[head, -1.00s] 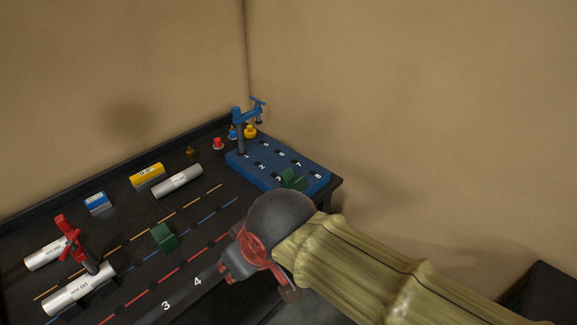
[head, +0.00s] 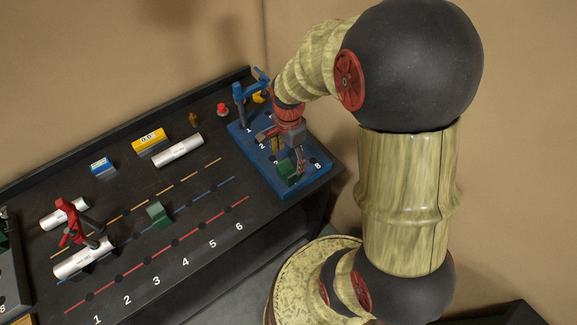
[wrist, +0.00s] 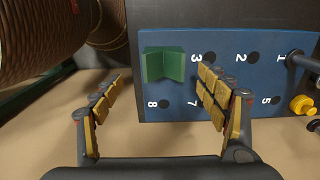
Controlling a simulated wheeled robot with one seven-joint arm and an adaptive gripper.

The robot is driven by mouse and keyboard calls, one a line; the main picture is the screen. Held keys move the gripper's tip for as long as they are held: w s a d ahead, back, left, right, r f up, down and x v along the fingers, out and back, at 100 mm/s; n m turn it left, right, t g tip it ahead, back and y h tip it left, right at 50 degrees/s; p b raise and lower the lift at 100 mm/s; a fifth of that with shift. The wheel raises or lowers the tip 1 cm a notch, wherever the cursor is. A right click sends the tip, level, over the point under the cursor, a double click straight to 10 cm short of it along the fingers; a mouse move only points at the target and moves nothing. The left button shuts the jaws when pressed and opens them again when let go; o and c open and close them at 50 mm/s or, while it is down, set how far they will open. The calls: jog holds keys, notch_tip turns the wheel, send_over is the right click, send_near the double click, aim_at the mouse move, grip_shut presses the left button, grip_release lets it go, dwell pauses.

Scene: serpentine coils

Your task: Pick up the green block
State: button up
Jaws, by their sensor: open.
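A green angled block (head: 285,174) stands on the blue numbered board (head: 258,165) at the right end of the table. It also shows in the wrist view (wrist: 163,66), near the board's edge by holes 3 and 8. My gripper (head: 288,152) is over the board close to this block. In the wrist view my gripper (wrist: 158,92) has its fingers wide apart with nothing between them, and the block lies beyond the gap between the fingertips. A second green block (head: 159,214) sits on the black table, away from my gripper.
A blue clamp (head: 240,92) stands at the board's back corner. On the black table (head: 200,200) are a red clamp (head: 75,228), silver cylinders (head: 178,150), a yellow gauge block (head: 151,140) and a blue box (head: 102,165). A wall is behind.

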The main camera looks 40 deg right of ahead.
aim_at(288, 171)
notch_tip(288, 171, down, 3)
jog(key=shift+r+b, duration=0.1)
jog(key=shift+b, duration=0.2)
jog(key=shift+w+d+f+b, duration=0.1)
jog(key=shift+f+b, duration=0.05)
jog(key=shift+f, duration=0.7)
jog(key=shift+w+f+b, duration=0.15)
jog(key=shift+f+b, duration=0.05)
jog(key=shift+f, duration=0.7)
jog(key=shift+w+d+f+b, duration=0.1)
jog(key=shift+f+b, duration=0.05)
jog(key=shift+f, duration=0.7)
jog(key=c, duration=0.3)
jog(key=c, duration=1.5)
jog(key=shift+c, duration=0.3)
